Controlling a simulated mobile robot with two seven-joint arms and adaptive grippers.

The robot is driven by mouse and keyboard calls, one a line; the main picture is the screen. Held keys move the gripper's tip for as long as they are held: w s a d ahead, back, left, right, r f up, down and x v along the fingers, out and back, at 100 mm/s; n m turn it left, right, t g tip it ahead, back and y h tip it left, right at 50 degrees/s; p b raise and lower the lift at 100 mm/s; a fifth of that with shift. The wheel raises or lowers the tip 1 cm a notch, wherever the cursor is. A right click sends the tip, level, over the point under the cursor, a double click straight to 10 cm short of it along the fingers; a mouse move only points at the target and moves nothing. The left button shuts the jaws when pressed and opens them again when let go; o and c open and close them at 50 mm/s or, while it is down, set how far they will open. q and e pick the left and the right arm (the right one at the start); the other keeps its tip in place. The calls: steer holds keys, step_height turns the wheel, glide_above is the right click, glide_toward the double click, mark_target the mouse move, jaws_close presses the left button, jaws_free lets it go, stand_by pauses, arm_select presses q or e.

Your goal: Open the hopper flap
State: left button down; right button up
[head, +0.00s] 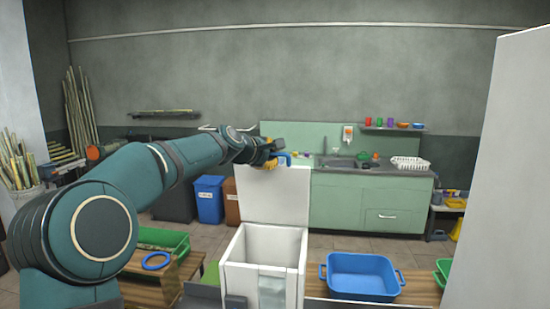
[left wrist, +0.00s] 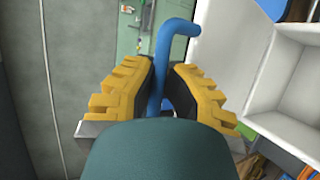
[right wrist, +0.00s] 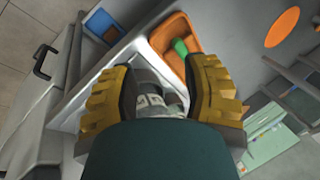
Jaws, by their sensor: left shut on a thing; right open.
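The white hopper (head: 292,250) stands in front of me in the head view, its top open and its inside visible. Its white flap (head: 272,197) stands raised, roughly upright at the back edge of the opening. My left gripper (head: 272,160) is at the flap's top edge. It is shut on the blue flap handle (left wrist: 170,45), which passes between the yellow fingers in the left wrist view. The hopper's open inside (left wrist: 285,80) shows at right there. My right gripper (right wrist: 160,75) is open in the right wrist view and outside the head view.
A blue tub (head: 362,277) stands right of the hopper, and a green crate (head: 160,243) and blue ring (head: 157,261) lie left. A green sink counter (head: 370,200) is behind. A white panel (head: 505,170) blocks the right side. An orange tray (right wrist: 178,45) shows beyond my right gripper.

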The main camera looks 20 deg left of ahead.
arm_select(q)
steer(key=shift+w+r, duration=0.2)
stand_by(0.4)
steer(key=c, duration=1.2)
jaws_free()
steer(key=shift+o, duration=1)
steer(key=shift+s, duration=0.2)
steer(key=shift+f, duration=0.25)
steer(key=v, duration=1.2)
steer(key=shift+r, duration=0.3)
